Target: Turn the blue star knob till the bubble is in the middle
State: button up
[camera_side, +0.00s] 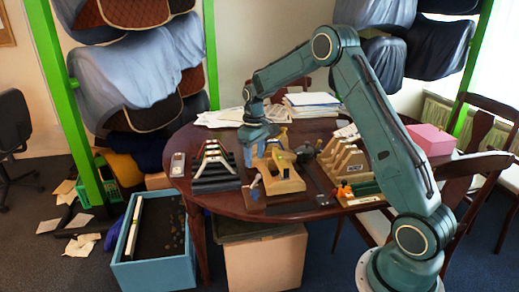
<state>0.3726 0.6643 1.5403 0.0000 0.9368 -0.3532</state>
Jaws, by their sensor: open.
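My gripper (259,148) points down over the wooden fixture (284,184) on the table; its jaws are open, and the fingertips are small and hard to make out. The fixture is pale wood with a raised frame and small yellow parts. A small blue part (254,192) stands at its front left; I cannot tell whether it is the star knob. Another blue patch shows just below my gripper, and I cannot tell whether it is a knob or a finger. The bubble is too small to see.
The dark oval table (231,204) also holds a striped rack (214,166) at left, a wooden slotted rack (343,160) at right, papers (311,104) behind and a pink box (431,140). A blue open bin (154,272) stands on the floor. Chairs stand at right.

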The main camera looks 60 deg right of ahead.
aim_at(255, 191)
jog(key=shift+f, duration=0.15)
notch_tip(255, 191, down, 14)
jog(key=shift+r, duration=0.25)
dwell(0.6)
jog(key=c, duration=0.9)
